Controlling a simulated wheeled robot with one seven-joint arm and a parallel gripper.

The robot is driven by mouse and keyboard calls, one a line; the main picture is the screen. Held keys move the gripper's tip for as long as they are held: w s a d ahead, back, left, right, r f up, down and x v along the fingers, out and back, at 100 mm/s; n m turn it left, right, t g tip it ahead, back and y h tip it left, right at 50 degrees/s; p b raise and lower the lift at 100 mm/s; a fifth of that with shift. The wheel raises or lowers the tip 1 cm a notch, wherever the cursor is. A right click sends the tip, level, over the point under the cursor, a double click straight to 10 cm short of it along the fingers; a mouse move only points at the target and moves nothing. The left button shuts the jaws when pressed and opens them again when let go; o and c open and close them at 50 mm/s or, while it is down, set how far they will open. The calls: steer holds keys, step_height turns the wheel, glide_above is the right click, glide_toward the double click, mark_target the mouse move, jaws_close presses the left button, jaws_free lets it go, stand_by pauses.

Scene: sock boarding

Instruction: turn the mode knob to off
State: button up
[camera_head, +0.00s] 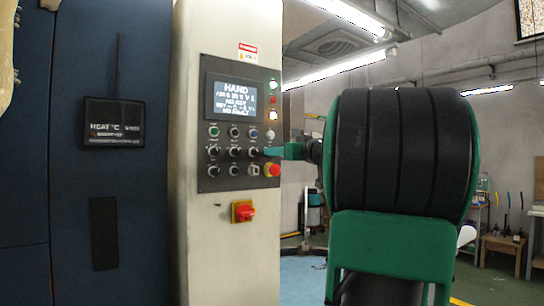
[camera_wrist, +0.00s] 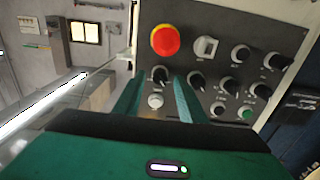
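The control panel (camera_head: 242,190) on the pale cabinet carries rows of black knobs and buttons. Its labels are too small to read, so I cannot tell which knob is the mode knob. My gripper (camera_head: 268,151) is at the panel's right edge, level with the middle knob row. In the wrist view my gripper (camera_wrist: 157,81) is open, its two green fingers apart. A black knob (camera_wrist: 160,74), the end one of its row, shows between the fingertips. No contact with it is visible. Another black knob (camera_wrist: 196,80) lies just beyond the right finger.
A red emergency stop button (camera_head: 272,170) sits just below my fingers; it also shows in the wrist view (camera_wrist: 165,40). A white button (camera_wrist: 155,101) shows between the fingers. The display (camera_head: 232,98) reads "HAND". A red-and-yellow switch (camera_head: 243,211) is below the panel.

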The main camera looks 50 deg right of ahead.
steer(key=shift+w+d, duration=0.1)
steer(key=shift+w, duration=0.2)
jaws_close()
steer(key=shift+m, duration=4.3)
steer(key=shift+f, duration=0.1)
